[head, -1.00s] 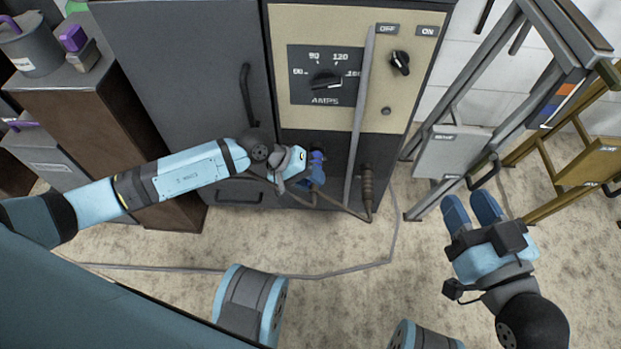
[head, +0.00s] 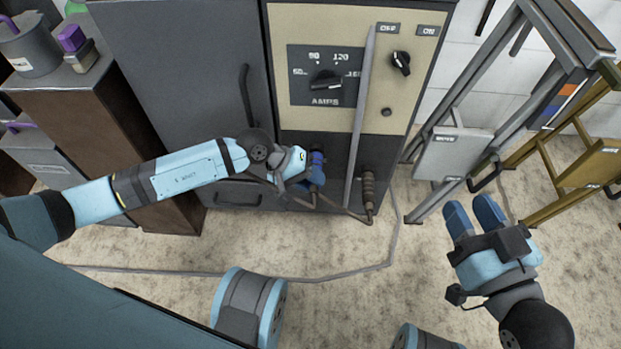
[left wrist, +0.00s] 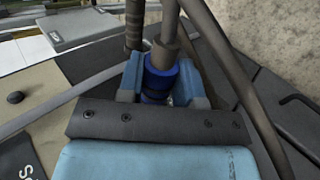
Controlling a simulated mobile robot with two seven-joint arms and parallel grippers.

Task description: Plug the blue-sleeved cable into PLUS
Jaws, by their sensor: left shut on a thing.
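The blue-sleeved cable plug (left wrist: 158,82) sits between the two fingers of my left gripper (left wrist: 165,90) in the left wrist view, and the fingers are shut on it. In the head view the blue sleeve (head: 317,158) shows at the lower front of the welder (head: 350,175), beside my left gripper (head: 312,180). Whether the plug is in a socket is hidden. A second, brown-grip cable plug (head: 368,185) stands at the panel to the right. No PLUS label is legible. My right gripper (head: 474,215) is open and empty over the floor at the right.
The amps dial (head: 327,82) and a black knob (head: 400,60) are on the upper panel. A thin grey bar (head: 360,115) runs down the panel front.

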